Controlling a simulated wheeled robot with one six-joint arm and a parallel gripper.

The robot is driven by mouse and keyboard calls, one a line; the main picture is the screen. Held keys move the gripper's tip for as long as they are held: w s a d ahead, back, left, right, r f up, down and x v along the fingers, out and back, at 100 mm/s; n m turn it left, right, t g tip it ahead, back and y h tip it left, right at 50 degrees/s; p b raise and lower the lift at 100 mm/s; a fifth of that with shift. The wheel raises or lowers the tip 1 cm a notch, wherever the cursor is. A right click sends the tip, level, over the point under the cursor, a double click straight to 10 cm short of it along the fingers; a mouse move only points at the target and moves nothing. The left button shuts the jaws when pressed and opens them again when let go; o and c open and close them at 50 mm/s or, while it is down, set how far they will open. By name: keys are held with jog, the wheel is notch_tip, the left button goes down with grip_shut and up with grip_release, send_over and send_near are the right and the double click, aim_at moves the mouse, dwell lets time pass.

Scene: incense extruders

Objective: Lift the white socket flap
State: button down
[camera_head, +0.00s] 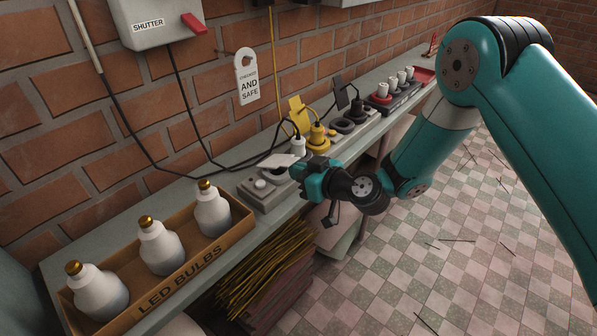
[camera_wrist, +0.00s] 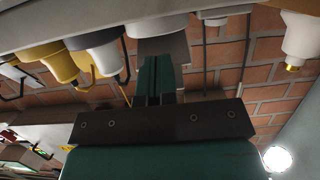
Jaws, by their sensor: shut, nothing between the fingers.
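The white socket flap (camera_head: 280,161) is on the grey socket strip (camera_head: 262,196) on the bench, at the near end of the row. It looks partly tilted, but its exact angle is hard to tell. My gripper (camera_head: 300,172) is just right of it, low over the strip, and hides part of the socket. In the wrist view my gripper (camera_wrist: 158,72) has its fingers together and empty.
A white plug (camera_head: 297,146) and a yellow plug (camera_head: 317,136) stand behind my gripper, with black cables along the wall. A yellow flap (camera_head: 298,113) and a dark flap (camera_head: 341,92) stand raised. A LED BULBS box (camera_head: 185,268) fills the near bench.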

aim_at(294, 161)
jog(key=shift+w+a+r+p, duration=0.15)
jog(key=shift+r+p, duration=0.2)
jog(key=shift+r, duration=0.2)
jog(key=shift+w+a+r+p, duration=0.15)
jog(key=shift+r+p, duration=0.15)
jog(key=shift+r, duration=0.3)
jog(key=shift+w+a+r+p, duration=0.15)
jog(key=shift+r+p, duration=0.2)
jog(key=shift+r, duration=0.2)
jog(key=shift+w+a+r+p, duration=0.35)
jog(key=shift+a+r+p, duration=0.15)
jog(key=shift+r, duration=0.1)
jog(key=shift+w+a+r+p, duration=0.35)
jog(key=shift+a+r+p, duration=0.15)
jog(key=shift+r, duration=0.1)
jog(key=shift+w+a+r, duration=0.1)
jog(key=shift+w+a+r, duration=0.2)
jog(key=shift+w+a, duration=0.3)
jog(key=shift+a, duration=0.1)
jog(key=shift+w+a+r, duration=0.2)
jog(key=shift+w+a, duration=0.25)
jog(key=shift+a, duration=0.15)
jog(key=shift+a, duration=0.1)
